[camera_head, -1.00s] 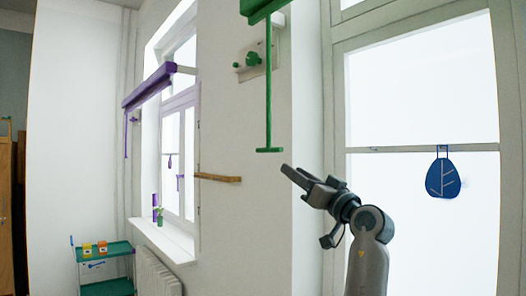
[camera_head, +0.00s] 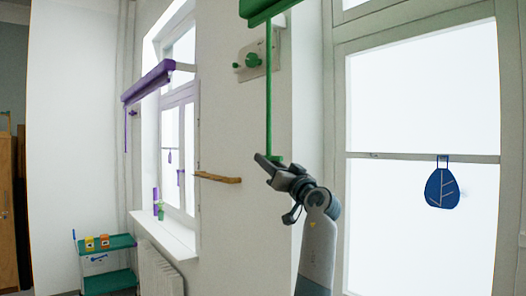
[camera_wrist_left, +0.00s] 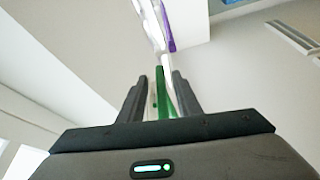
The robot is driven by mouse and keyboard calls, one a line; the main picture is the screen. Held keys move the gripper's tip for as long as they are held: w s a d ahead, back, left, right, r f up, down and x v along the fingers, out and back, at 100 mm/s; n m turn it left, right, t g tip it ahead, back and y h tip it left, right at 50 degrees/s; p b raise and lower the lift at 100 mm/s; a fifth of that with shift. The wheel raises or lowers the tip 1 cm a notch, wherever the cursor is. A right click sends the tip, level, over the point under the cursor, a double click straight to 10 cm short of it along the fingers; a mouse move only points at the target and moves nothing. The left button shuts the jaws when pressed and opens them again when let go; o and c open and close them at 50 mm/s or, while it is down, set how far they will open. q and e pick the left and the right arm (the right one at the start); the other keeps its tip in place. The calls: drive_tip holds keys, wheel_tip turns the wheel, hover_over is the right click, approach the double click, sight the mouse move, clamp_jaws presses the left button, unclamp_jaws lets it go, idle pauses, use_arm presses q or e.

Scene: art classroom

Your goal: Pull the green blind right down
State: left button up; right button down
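The green blind (camera_head: 262,9) is rolled up at the top edge of the head view. Its thin green pull rod (camera_head: 269,95) hangs straight down to a small green crosspiece (camera_head: 276,158). My left gripper (camera_head: 264,164) is at the rod's lower end, its fingertips partly covering the crosspiece. In the left wrist view, a green part of the pull (camera_wrist_left: 163,98) shows between the two dark fingers (camera_wrist_left: 159,92), with a gap still visible on at least one side. The fingers are apart. My right gripper is not in view.
A green knob (camera_head: 252,60) on a wall plate sits beside the rod. A wooden bar (camera_head: 217,178) juts from the wall left of my gripper. A purple blind (camera_head: 148,82) hangs at the farther window. A blue leaf ornament (camera_head: 442,187) hangs at the right window.

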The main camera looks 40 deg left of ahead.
use_arm(q)
drive_tip(key=shift+p+x, duration=0.5)
drive_tip(key=shift+x, duration=1.1)
drive_tip(key=shift+c, duration=0.7)
clamp_jaws()
drive_tip(key=shift+f, duration=0.15)
